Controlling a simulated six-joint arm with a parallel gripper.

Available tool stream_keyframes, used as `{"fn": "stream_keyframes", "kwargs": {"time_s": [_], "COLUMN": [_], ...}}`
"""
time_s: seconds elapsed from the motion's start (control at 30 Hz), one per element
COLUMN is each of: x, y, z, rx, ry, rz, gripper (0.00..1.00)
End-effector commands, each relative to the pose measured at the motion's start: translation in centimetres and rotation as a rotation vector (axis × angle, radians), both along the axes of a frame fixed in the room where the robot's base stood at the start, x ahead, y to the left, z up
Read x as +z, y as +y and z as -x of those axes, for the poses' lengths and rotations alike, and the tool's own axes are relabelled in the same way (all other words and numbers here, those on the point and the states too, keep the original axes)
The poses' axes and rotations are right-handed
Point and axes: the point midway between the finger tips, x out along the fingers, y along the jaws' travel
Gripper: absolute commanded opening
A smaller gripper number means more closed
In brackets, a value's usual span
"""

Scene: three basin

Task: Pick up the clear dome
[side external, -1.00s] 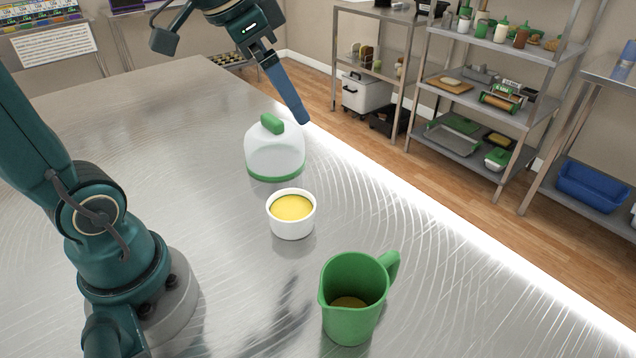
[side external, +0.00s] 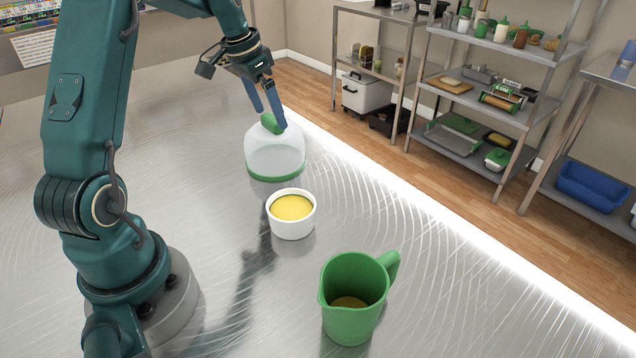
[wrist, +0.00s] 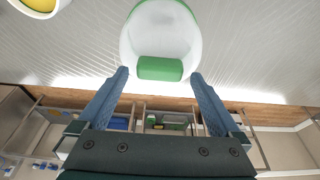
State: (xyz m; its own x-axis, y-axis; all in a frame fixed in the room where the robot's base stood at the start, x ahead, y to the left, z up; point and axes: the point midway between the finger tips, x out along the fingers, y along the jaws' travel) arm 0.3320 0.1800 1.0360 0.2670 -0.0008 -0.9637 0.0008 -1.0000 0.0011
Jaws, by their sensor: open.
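The clear dome (side external: 274,157) has a green bottom rim and a green handle (side external: 271,123) on top. It stands upright on the metal table. My gripper (side external: 272,122) is open, its two blue fingers reaching down at the dome's handle. In the wrist view the dome (wrist: 160,35) is at the top, and its green handle (wrist: 160,68) lies just beyond and between the fingertips of my gripper (wrist: 158,74). The fingers show a gap on both sides of the handle there.
A white cup with yellow contents (side external: 291,213) stands close in front of the dome. A green jug (side external: 352,300) stands nearer the camera. The table (side external: 440,290) is bare to the right, up to its bright edge. Shelves (side external: 490,90) stand beyond the table.

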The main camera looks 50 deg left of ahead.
Motion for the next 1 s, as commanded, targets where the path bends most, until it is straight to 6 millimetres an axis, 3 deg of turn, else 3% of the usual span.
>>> {"fn": "stream_keyframes", "kwargs": {"time_s": [0.13, 0.4, 0.43, 0.6, 0.7, 1.0], "x": [-1.15, -1.37, -1.36, -1.33, -1.32, -1.13], "y": [-0.07, -0.07, -0.07, -0.06, -0.06, -0.03], "z": [-0.33, -0.39, -0.39, -0.39, -0.39, -0.43], "rx": [-0.001, -0.001, -0.002, -0.002, -0.002, -0.001], "ry": [0.000, -0.001, -0.001, -0.001, -0.001, -0.002], "rz": [0.001, 0.000, -0.001, -0.001, -0.001, -0.002], "gripper": [1.00, 1.00, 0.96, 0.31, 0.00, 0.00]}}
